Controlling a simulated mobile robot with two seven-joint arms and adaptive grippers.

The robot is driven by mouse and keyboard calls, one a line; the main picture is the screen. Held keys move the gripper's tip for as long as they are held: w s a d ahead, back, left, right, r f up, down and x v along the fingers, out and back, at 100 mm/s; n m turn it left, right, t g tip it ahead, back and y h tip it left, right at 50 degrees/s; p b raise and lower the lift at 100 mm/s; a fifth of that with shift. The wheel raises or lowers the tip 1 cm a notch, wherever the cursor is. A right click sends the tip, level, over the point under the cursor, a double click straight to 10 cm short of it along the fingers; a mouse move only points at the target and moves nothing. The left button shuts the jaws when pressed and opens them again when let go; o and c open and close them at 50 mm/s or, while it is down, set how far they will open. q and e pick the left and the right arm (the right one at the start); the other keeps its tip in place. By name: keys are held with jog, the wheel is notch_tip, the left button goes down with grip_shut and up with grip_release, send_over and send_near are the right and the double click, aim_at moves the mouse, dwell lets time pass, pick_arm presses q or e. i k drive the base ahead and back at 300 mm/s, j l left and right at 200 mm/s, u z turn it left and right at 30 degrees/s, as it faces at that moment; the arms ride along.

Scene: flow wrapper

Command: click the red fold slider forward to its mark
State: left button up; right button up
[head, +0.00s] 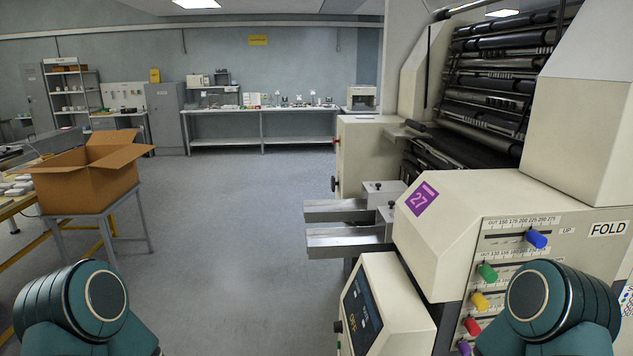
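The red fold slider (472,327) is a small red knob on the front panel of the big cream machine at the right. It sits low in a column of coloured knobs, below the yellow one and above the purple one. My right arm covers the panel just right of it, so most of its scale and any mark are hidden. Only the rounded teal upper parts of my two arms show, at the bottom left and bottom right. Neither gripper is in the picture.
Blue (536,239), green (487,272), yellow (480,301) and purple (464,348) knobs share the panel. A cream control box (385,308) stands left of it. An open cardboard box (85,180) rests on a stand at left. The middle floor is clear.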

aim_at(469, 322)
jog(key=z, duration=1.35)
